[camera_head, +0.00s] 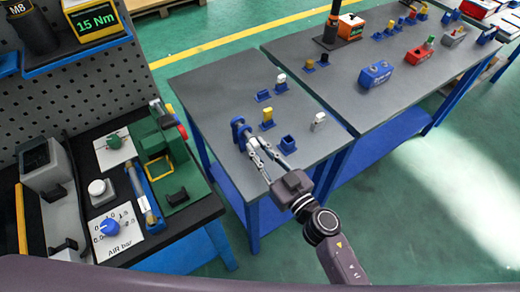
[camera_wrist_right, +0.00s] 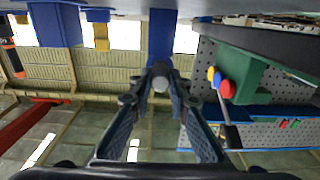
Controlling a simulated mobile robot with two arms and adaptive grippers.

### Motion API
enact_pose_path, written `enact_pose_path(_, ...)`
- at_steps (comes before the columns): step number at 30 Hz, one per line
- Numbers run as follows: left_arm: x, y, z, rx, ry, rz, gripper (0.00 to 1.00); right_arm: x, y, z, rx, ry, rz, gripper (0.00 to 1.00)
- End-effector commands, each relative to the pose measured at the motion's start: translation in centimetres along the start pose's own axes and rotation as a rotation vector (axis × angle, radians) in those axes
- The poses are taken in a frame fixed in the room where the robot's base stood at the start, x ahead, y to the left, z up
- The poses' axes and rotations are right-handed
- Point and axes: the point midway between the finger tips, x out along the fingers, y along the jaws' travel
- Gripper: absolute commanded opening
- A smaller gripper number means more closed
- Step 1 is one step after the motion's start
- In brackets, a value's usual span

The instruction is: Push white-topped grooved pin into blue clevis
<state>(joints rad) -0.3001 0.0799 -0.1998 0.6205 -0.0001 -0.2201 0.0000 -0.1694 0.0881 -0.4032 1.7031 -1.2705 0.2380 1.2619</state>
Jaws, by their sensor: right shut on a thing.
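The blue clevis (camera_head: 238,124) stands at the left part of the near grey table. My right gripper (camera_head: 250,142) reaches it from the front, with its fingertips close against it. In the right wrist view the fingers (camera_wrist_right: 160,84) are shut on a small grey, round-ended pin (camera_wrist_right: 160,83). Behind it is the blue upright of the clevis (camera_wrist_right: 162,38). How far the pin sits in the clevis is hidden by the fingers. My left gripper is not in view.
Blue holders with a yellow piece (camera_head: 267,115) and white-topped pieces (camera_head: 319,119) (camera_head: 281,79) stand nearby, with an empty blue block (camera_head: 288,144) to the right. A green device (camera_head: 165,150) is on the left bench. The near table's left side is mostly clear.

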Motion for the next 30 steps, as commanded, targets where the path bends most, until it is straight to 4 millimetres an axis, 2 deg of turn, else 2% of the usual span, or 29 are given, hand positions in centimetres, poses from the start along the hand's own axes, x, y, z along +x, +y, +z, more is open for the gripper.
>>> enact_pose_path(30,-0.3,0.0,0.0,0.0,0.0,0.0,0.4,2.3,0.0,-0.1,0.0,0.003,0.0,0.0)
